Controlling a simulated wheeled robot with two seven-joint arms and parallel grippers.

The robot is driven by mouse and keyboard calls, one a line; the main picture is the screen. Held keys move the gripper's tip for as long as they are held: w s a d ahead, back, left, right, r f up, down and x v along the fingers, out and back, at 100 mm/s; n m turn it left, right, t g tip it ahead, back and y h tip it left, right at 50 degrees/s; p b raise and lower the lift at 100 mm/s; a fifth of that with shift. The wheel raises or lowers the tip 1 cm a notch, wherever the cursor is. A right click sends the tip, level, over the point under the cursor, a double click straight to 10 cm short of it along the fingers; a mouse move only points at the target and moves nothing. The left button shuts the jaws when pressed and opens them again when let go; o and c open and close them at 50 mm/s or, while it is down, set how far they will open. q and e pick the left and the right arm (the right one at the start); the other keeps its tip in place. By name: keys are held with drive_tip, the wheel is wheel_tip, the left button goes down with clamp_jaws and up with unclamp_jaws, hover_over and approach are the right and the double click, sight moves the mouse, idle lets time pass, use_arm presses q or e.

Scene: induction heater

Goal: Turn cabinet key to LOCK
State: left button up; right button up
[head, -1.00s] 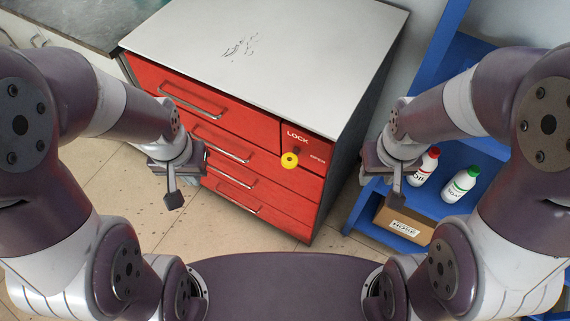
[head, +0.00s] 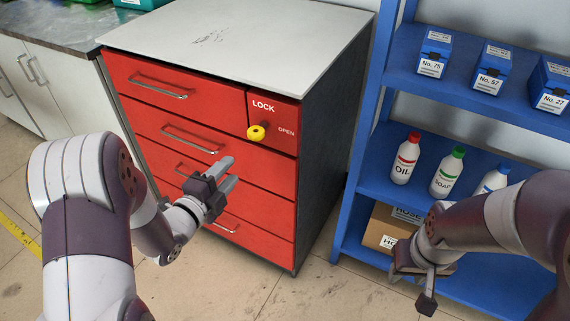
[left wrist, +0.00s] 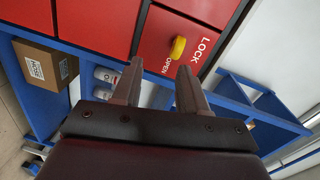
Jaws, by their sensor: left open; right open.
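The yellow cabinet key (head: 256,133) sits on the lock panel (head: 283,112) at the upper right of the red cabinet (head: 272,190). The panel reads LOCK above the key and OPEN to its right. The key also shows in the left wrist view (left wrist: 177,48), beyond the fingertips. My left gripper (head: 227,172) is open and empty in front of the drawers, below and left of the key and apart from it. Its two spread fingers show in the left wrist view (left wrist: 160,85). My right gripper (head: 428,300) is open and empty, low in front of the blue shelf.
A blue shelf (head: 385,150) stands right of the cabinet, holding white bottles (head: 405,160), blue boxes (head: 434,55) and a cardboard box (head: 386,230). Drawer handles (head: 160,88) stick out from the cabinet front. A grey counter (head: 55,40) stands at the left. The cabinet top is clear.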

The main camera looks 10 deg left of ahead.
sight(251, 138)
use_arm(q)
drive_tip(key=w+d, duration=0.1)
drive_tip(key=w, duration=0.3)
drive_tip(key=w+d+r+m, duration=0.1)
drive_tip(key=w+d, duration=0.1)
drive_tip(key=w, duration=0.2)
drive_tip(key=w+d+r+m+t+h, duration=0.1)
drive_tip(key=w, duration=0.3)
drive_tip(key=shift+w+d+b, duration=0.2)
drive_tip(key=shift+b, duration=0.2)
clamp_jaws()
